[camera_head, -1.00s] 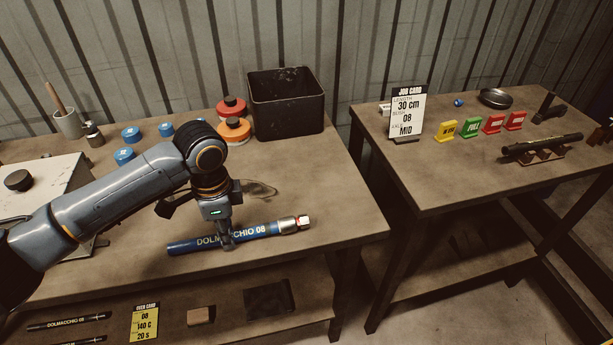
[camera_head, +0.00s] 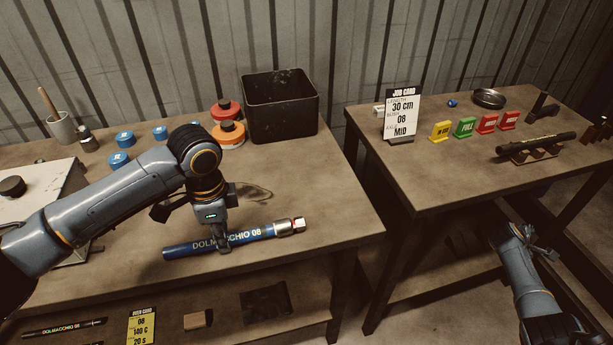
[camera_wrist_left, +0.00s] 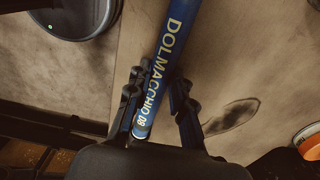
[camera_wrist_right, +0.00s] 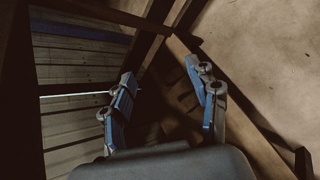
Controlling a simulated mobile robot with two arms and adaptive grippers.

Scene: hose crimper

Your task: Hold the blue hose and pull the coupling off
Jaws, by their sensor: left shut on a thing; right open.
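The blue hose (camera_head: 180,249) lies along the front of the left table, with yellow lettering "DOLMACCHIO 08". It also shows in the left wrist view (camera_wrist_left: 178,42). My right gripper (camera_head: 520,232) is open and empty, low at the right, in front of the right table. In the right wrist view nothing is between its fingers (camera_wrist_right: 165,95).
A black bin (camera_head: 282,125), red and orange discs and several blue caps stand behind my left arm. The right table (camera_head: 440,185) holds a job card (camera_head: 402,112), coloured tags and a black tube on a rack (camera_head: 535,147). A gap separates the tables.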

